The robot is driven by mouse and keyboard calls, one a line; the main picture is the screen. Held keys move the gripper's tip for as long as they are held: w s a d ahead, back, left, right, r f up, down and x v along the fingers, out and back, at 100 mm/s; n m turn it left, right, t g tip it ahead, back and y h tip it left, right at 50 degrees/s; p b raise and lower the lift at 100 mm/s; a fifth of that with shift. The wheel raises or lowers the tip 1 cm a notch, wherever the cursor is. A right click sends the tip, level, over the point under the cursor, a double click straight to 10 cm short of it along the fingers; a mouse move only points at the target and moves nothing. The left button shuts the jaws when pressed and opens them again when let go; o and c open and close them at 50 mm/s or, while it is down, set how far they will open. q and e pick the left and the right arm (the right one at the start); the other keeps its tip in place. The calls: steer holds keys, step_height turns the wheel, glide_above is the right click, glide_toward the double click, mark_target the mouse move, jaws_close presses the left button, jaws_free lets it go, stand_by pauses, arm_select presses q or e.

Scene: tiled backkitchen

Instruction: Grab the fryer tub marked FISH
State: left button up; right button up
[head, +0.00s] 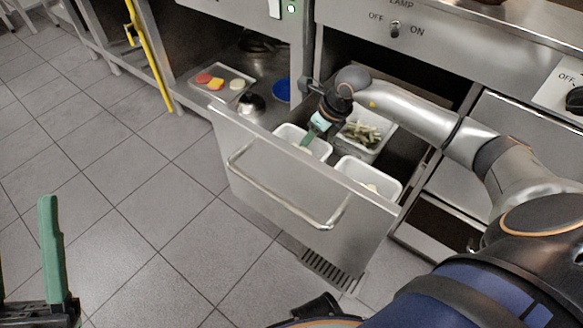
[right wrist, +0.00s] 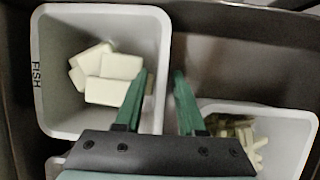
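The FISH tub (right wrist: 37,100), white with black lettering on its left side, holds several pale blocks (right wrist: 112,72). In the head view it appears to be the left tub (head: 322,151) in the open drawer. My right gripper (right wrist: 160,78) is open. Its green fingers stand either side of the tub's right wall, one over the inside and one outside; contact cannot be told. In the head view the right gripper (head: 311,137) points down into the drawer and hides part of the tub. My left gripper (head: 50,250) is open and empty over the floor, partly cut off.
The metal drawer front (head: 285,185) has a bar handle. A tub of greenish strips (head: 385,128) sits behind, and another white tub (head: 370,168) sits at the drawer's right. A tray of coloured pieces (head: 222,77) lies on the shelf at left. The tiled floor (head: 130,180) is clear.

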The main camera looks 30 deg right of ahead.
steer(key=shift+b+x, duration=0.45)
steer(key=shift+x, duration=1.25)
steer(key=shift+s+f, duration=0.15)
steer(key=shift+f, duration=0.15)
jaws_close()
steer(key=shift+a, duration=0.1)
